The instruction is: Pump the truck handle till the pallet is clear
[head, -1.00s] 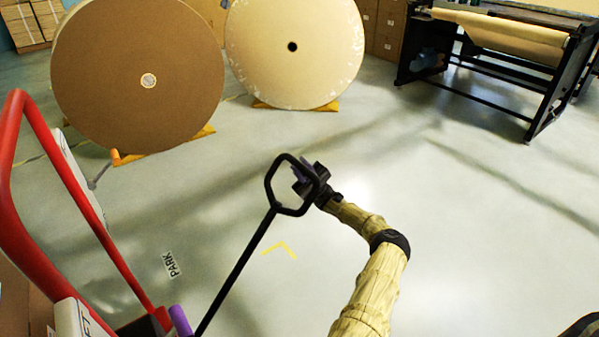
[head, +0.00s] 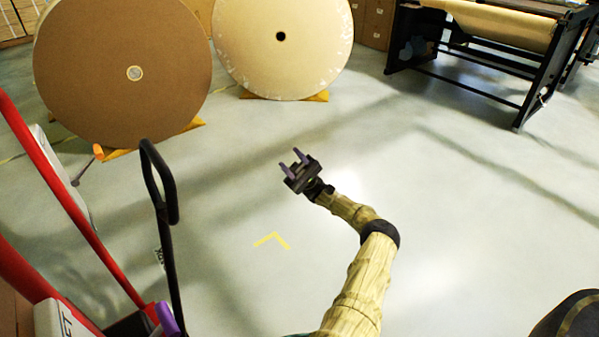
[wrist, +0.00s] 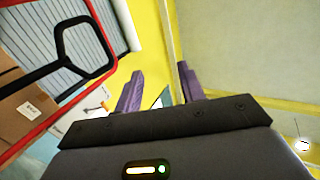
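The truck handle (head: 171,197), a black loop on a black pole, stands nearly upright at the left in the head view. It also shows at the upper left of the wrist view (wrist: 30,76). My gripper (head: 291,164) is to the right of the loop, clear of it, with its two purple fingers apart and nothing between them. The open fingers also show in the wrist view (wrist: 158,82). A purple part (head: 168,319) sits near the foot of the pole. I cannot make out the pallet or whether it is clear of the floor.
Red tubes (head: 70,192) and brown boxes (wrist: 22,108) are on the left. A brown roll (head: 110,95) and a paler roll (head: 300,65) stand behind on yellow chocks. A black-framed machine (head: 525,85) is at the back right. The middle floor, with a yellow corner mark (head: 273,239), is free.

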